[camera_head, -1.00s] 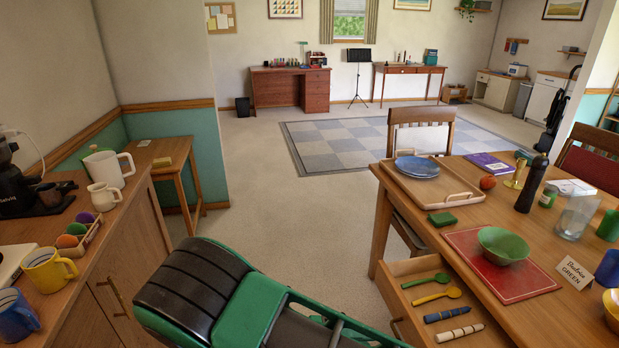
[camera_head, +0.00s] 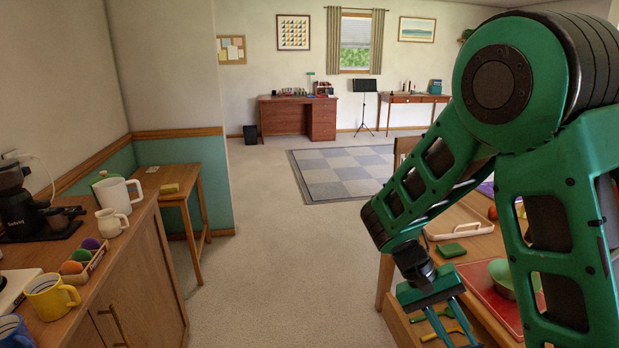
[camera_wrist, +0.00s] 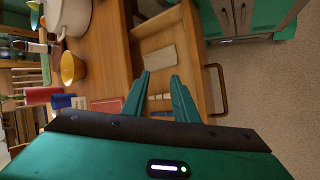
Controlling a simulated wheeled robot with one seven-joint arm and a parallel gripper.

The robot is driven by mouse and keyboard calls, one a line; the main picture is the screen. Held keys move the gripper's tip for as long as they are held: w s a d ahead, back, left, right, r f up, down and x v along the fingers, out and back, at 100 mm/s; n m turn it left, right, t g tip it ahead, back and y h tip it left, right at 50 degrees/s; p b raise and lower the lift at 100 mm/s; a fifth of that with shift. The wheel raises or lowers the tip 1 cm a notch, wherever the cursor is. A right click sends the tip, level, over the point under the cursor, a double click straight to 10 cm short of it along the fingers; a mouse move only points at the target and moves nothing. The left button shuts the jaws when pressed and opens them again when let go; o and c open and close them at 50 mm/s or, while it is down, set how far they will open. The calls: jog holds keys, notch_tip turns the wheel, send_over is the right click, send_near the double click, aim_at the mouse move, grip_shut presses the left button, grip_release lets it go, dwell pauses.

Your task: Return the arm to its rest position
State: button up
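My green arm now fills the right side of the head view, raised and bent at a large round joint. My gripper (camera_head: 447,318) hangs at its end, over the open table drawer (camera_head: 396,322). In the wrist view its two green fingers (camera_wrist: 160,76) are apart with nothing between them. Below the fingers the drawer (camera_wrist: 178,25) shows a pale flat piece, and the marker-like sticks are partly hidden by a finger. Green and yellow spoons lie in the drawer beneath the gripper in the head view, partly covered.
A counter (camera_head: 125,265) with mugs stands left. The floor (camera_head: 270,270) between is clear.

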jog(key=s+d+r+m+t+y, duration=0.1)
jog(key=s+d+r+t+y, duration=0.1)
jog(key=s+d+r, duration=0.3)
jog(key=s+d+r+m+t+y, duration=0.2)
jog(key=s+d+r+y, duration=0.2)
jog(key=s, duration=0.7)
jog(key=shift+s+d+r+m+y, duration=0.3)
jog(key=shift+d+r, duration=0.3)
jog(key=shift+r, duration=0.4)
jog(key=shift+w+f, duration=0.25)
jog(key=shift+w, duration=0.4)
